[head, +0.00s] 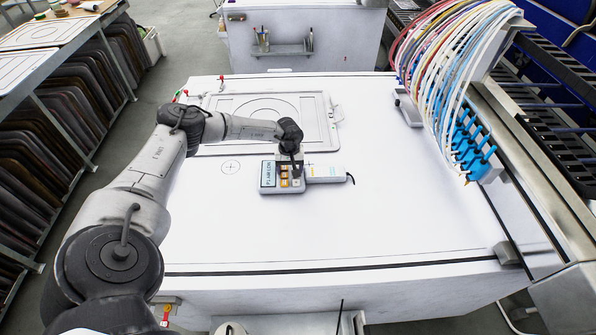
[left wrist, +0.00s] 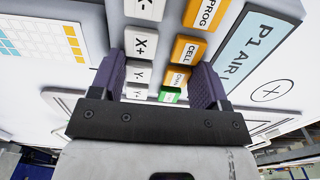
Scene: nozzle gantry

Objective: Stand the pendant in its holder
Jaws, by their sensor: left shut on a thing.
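The pendant (head: 268,174) is a pale handset with a blue screen at its left end and orange and white keys. A narrower section runs to the right and ends in a short black cable. The pendant lies face up at the bench's middle, flat on the top or just above it. My left gripper (head: 291,166) comes from above and is shut on the pendant between screen and narrow end. In the left wrist view the purple fingers (left wrist: 158,82) stand either side of the keys, with the screen (left wrist: 243,52) to the right. I cannot identify the holder for certain.
A grey bracket (head: 408,108) stands at the bench's back right, and a smaller grey block (head: 508,253) at the front right. A framed plate (head: 325,105) lies behind the pendant. Coloured tubes run to blue nozzles (head: 471,145) at the right. The bench front is clear.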

